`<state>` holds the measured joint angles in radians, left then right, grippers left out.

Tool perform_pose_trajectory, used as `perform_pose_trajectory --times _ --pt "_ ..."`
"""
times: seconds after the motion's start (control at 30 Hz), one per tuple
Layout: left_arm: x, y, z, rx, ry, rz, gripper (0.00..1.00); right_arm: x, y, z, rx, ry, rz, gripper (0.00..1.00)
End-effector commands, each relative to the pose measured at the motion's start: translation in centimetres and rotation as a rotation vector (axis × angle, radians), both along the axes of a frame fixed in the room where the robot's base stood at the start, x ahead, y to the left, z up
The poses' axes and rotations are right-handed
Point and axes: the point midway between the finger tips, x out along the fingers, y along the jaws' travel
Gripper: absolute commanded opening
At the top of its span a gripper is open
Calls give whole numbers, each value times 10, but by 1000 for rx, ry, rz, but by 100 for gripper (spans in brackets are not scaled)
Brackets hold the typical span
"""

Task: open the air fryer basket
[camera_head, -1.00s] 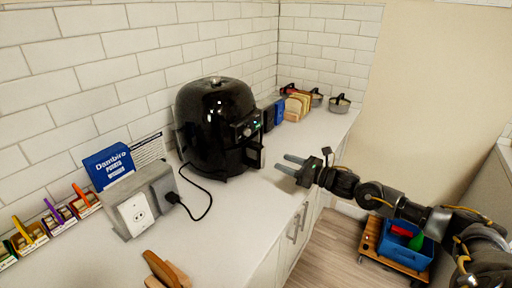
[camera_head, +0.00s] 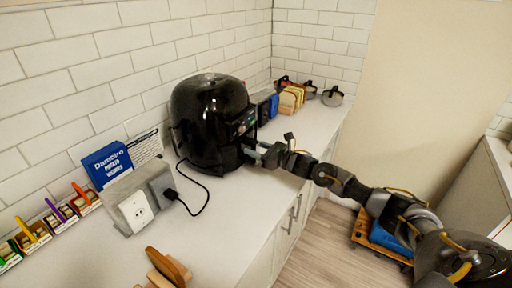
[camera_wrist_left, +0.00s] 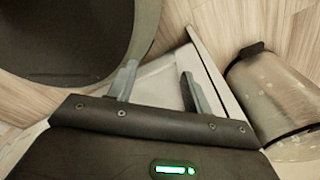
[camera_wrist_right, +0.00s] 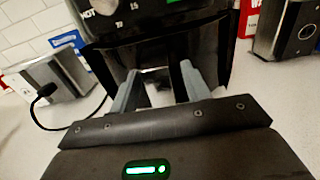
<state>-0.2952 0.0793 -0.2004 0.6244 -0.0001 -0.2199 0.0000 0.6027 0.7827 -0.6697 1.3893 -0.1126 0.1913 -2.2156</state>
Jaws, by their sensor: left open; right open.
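The glossy black air fryer (camera_head: 205,115) stands on the white counter against the tiled wall. In the right wrist view its display panel is at the top and the dark basket front (camera_wrist_right: 208,55) is below it. My right gripper (camera_head: 250,150) is at the front of the fryer, low on the basket. In the right wrist view its two fingers (camera_wrist_right: 160,82) are open and point at the basket front. I cannot tell whether the handle lies between them. My left gripper (camera_wrist_left: 157,82) is open and empty over the floor, away from the fryer; it is outside the head view.
A grey outlet box (camera_head: 140,200) with the black power cord stands left of the fryer, by a blue box (camera_head: 107,164). A bread rack (camera_head: 291,98) and pots (camera_head: 332,96) stand beyond it.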

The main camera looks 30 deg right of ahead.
Motion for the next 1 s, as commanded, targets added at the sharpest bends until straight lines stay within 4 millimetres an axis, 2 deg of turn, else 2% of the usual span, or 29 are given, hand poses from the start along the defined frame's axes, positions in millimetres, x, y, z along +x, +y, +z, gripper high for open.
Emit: perform_pose_trajectory --times 0.23,0.27,0.6,0.83,1.0 --pt "-6 0 0 1 9 0 50 1 1 -1 -1 1 1 47" --pt "-7 0 0 1 10 0 50 1 1 -1 -1 1 1 45" --pt "-7 1 0 1 10 0 50 0 1 -1 0 1 0 0" --pt "-7 1 -2 1 10 0 50 0 0 -1 -1 1 0 0" --pt "-5 1 -15 2 8 0 50 0 -4 -6 -2 1 8 0"
